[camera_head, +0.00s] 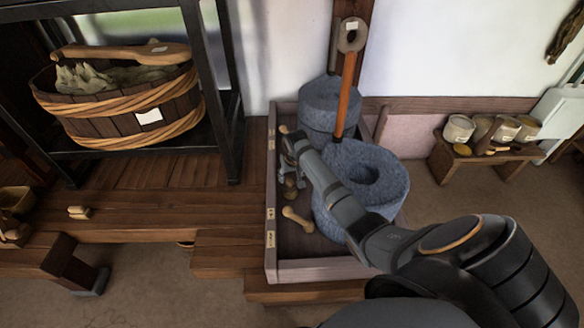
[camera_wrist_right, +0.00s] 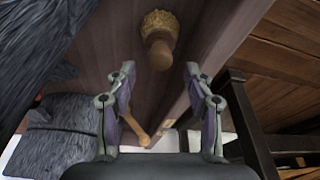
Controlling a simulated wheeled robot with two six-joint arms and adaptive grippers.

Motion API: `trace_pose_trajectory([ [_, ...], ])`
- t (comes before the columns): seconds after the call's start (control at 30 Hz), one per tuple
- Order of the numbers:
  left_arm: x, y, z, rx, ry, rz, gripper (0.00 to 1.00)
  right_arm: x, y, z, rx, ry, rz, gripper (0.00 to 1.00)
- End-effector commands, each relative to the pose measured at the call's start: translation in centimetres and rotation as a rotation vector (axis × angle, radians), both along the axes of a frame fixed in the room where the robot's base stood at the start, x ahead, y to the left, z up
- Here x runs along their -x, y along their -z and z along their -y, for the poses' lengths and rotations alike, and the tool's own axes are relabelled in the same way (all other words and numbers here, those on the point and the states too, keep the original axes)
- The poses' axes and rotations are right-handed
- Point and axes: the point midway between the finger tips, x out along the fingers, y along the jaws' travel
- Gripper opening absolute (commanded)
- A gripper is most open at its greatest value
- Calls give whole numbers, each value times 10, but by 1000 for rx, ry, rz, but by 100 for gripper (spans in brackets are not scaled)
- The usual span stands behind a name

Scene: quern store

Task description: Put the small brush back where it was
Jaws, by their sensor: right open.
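A small brush with a round, yellowish bristle head and a short wooden handle (camera_wrist_right: 159,48) lies in the wooden tray at the top of the right wrist view. In the head view it appears to be the pale wooden piece (camera_head: 297,218) at the tray's near left. My right gripper (camera_head: 290,178) is over the left strip of the tray, beyond the brush. Its fingers (camera_wrist_right: 165,92) are open with nothing held between them. My left gripper is not in view.
The tray (camera_head: 315,270) holds large grey millstones (camera_head: 385,182), close right of my gripper. Another wooden tool (camera_wrist_right: 134,128) lies farther back. A black rack with a wooden tub (camera_head: 112,122) stands left. Pots sit on a bench (camera_head: 480,160) at right.

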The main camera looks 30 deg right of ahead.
Motion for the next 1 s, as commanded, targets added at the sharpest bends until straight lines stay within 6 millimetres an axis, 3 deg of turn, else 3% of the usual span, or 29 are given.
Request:
trace_pose_trajectory([
  [0.03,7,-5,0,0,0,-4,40,4,-18,0,3,-1,2,53],
  [0.1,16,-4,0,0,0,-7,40,8,-33,-2,2,-2,2,53],
  [0.3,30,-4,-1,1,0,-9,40,17,-63,-5,2,-1,1,53],
  [1.0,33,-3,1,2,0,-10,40,19,-70,-7,0,0,-1,53],
])
